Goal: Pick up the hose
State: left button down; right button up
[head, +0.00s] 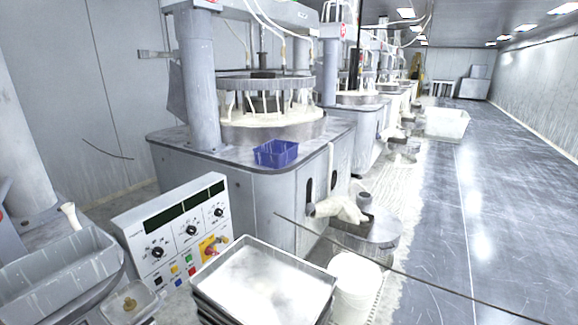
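Neither of my grippers shows in the head view. Several thin white hoses (262,18) hang from the top of the nearest polishing machine (235,185), above its round platen (265,128). A pale strip (331,160), perhaps a hose, hangs down the machine's right side from the top edge. A thin dark line (420,276) runs slantwise across the lower right over the floor; I cannot tell whether it is a hose, a cable or a rod. I cannot tell which of these is the task's hose.
A blue bin (276,153) stands on the machine's front ledge. A control panel (178,232), stacked trays (262,282), a white bucket (356,280) and a grey trough (62,262) fill the front. A white bundle (342,209) lies beside the machine. The right aisle (480,200) is mostly free.

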aim_at(67, 208)
jog(key=u, duration=1.45)
